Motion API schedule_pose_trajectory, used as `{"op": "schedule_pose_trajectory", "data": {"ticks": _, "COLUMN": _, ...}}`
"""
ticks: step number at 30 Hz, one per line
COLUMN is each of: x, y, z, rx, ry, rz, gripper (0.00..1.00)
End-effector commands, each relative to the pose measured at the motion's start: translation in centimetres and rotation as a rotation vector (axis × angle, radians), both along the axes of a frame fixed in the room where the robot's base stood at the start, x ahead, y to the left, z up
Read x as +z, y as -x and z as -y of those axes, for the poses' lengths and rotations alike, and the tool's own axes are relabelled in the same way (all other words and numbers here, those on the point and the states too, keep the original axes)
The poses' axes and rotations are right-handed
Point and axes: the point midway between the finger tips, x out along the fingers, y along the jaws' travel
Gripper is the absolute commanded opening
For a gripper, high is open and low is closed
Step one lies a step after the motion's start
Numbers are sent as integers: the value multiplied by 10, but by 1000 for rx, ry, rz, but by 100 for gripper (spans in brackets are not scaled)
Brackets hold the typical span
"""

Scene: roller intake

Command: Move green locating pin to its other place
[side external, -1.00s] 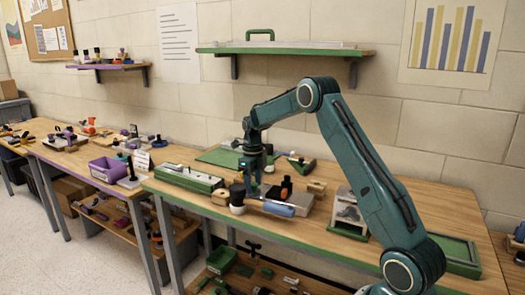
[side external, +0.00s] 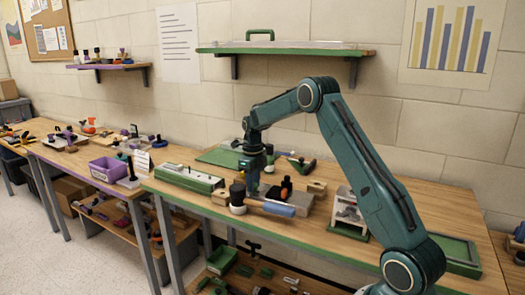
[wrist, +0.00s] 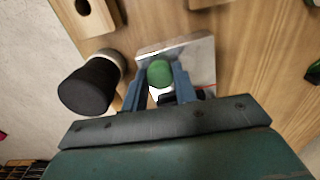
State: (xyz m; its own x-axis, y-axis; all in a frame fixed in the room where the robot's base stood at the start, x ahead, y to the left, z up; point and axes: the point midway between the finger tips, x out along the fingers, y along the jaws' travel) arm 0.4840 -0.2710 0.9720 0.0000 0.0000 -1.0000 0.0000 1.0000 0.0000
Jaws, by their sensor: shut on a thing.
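The green locating pin (wrist: 160,73) shows as a round green top in the wrist view. My gripper (wrist: 160,82) has its two blue fingers on either side of the pin and is shut on it. A pale metal block (wrist: 203,56) lies just beyond and below the pin; I cannot tell whether the pin is still seated in it. In the side view my gripper (side external: 254,188) is low over the workbench, behind a black-topped white cylinder, and the pin cannot be made out there.
The black-topped cylinder (wrist: 88,88) stands close to the left of my gripper. A blue roller (side external: 279,209) lies in front. A green-based fixture (side external: 189,177) is to the left, and a grey-white stand (side external: 349,208) and green tray (side external: 455,253) are to the right.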

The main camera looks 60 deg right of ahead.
Motion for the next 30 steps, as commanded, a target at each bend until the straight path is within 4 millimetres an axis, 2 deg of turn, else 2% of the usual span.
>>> {"op": "schedule_pose_trajectory", "data": {"ticks": 30, "x": 33, "y": 0, "z": 0, "rx": 0, "ry": 1, "rz": 1, "gripper": 13}}
